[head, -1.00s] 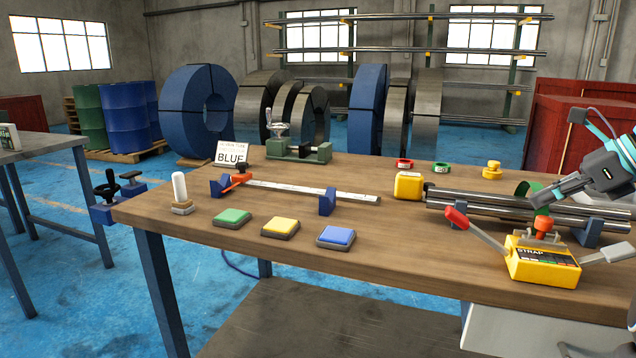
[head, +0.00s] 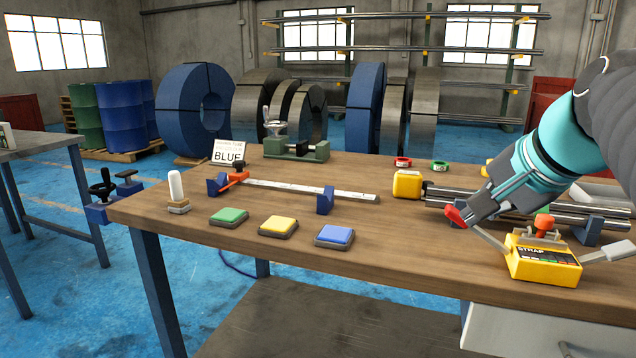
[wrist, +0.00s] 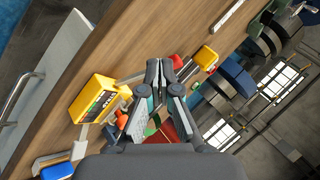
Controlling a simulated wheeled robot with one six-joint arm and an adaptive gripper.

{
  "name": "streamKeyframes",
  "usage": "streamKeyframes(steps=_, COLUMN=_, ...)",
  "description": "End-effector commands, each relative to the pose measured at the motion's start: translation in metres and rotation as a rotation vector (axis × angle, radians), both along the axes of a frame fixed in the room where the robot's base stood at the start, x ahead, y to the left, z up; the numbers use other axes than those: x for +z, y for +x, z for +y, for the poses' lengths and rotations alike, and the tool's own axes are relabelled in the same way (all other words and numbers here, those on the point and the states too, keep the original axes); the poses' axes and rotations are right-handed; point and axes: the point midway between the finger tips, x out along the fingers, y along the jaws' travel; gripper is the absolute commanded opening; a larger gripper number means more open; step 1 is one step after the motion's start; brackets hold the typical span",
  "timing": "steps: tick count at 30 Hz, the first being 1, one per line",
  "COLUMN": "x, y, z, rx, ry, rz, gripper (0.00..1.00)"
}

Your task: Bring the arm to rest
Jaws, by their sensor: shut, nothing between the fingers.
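My gripper (wrist: 159,68) is shut and empty, its two dark fingers together in the wrist view. In the head view my gripper (head: 474,210) points down and left over the right part of the bench, in front of the steel tubes (head: 572,213). Its tip overlaps the red-handled lever of the yellow strap tool (head: 543,262); I cannot tell whether they touch. The strap tool also shows left of the fingers in the wrist view (wrist: 92,98). My arm hides part of the tubes and the bench's back right.
The wooden bench (head: 390,245) carries green (head: 230,216), yellow (head: 279,226) and blue (head: 335,236) buttons. A measuring rail (head: 300,188), yellow block (head: 407,184), red ring (head: 402,163) and green ring (head: 440,166) lie left of my arm. The bench's middle is clear.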

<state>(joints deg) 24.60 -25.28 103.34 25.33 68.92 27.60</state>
Motion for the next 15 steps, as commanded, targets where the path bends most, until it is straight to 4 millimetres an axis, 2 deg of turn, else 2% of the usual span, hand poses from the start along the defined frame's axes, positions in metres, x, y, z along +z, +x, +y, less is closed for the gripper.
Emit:
streamKeyframes(steps=1, x=0.0, y=-0.013, z=0.012, rx=0.076, ry=-0.096, rz=-0.044, gripper=0.0)
streamKeyframes(steps=3, x=-0.003, y=-0.027, z=0.022, rx=0.172, ry=-0.227, rz=-0.097, gripper=0.0)
streamKeyframes(steps=8, x=-0.015, y=-0.053, z=0.037, rx=0.358, ry=-0.481, rz=-0.183, gripper=0.0)
streamKeyframes(steps=11, x=-0.035, y=-0.066, z=0.045, rx=0.468, ry=-0.613, rz=-0.205, gripper=0.0)
streamKeyframes(steps=15, x=-0.084, y=-0.077, z=0.053, rx=0.594, ry=-0.712, rz=-0.165, gripper=0.0)
